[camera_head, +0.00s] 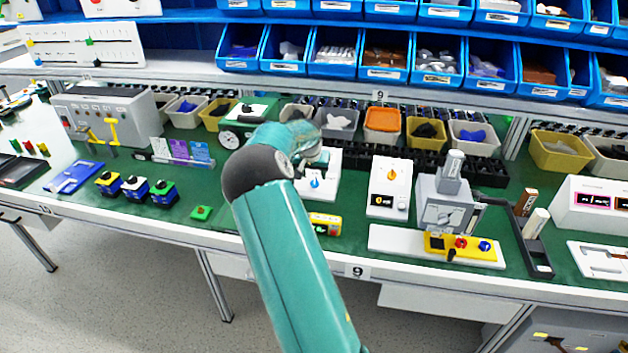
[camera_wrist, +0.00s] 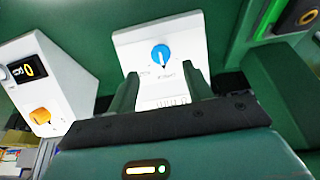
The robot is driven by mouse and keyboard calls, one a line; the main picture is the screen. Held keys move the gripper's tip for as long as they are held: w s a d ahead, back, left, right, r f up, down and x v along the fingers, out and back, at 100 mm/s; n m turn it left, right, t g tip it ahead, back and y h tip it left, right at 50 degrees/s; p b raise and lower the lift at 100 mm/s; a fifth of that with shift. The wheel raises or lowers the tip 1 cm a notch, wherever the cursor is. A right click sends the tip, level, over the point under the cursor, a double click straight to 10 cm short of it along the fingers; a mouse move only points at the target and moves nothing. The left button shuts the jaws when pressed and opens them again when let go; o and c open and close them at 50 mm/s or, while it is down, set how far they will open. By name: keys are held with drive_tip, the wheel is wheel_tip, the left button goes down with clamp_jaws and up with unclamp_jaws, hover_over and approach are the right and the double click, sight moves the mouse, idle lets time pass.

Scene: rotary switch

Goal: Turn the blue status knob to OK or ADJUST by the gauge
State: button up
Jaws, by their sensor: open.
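The blue knob (camera_wrist: 161,55) is round and sits on a white panel (camera_wrist: 190,40). In the wrist view its pointer mark seems to point down toward small printed labels (camera_wrist: 166,76), too blurred to read surely. A scale-like print (camera_wrist: 171,103) lies lower on the panel, between my fingers. In the head view the blue knob (camera_head: 315,182) shows on the white box (camera_head: 327,188), just below my gripper (camera_head: 318,160). In the wrist view my gripper (camera_wrist: 161,84) is open, its fingers either side of the panel's lower part, with nothing between them. I see no contact with the knob.
A white box with an orange knob (camera_head: 391,175) and a dark display stands to the right in the head view. A grey device (camera_head: 442,205) stands beyond it.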

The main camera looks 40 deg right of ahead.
sight(314, 182)
drive_tip(key=x, duration=0.5)
drive_tip(key=shift+w+f, duration=0.1)
drive_tip(key=shift+c, duration=0.2)
drive_tip(key=c, duration=0.9)
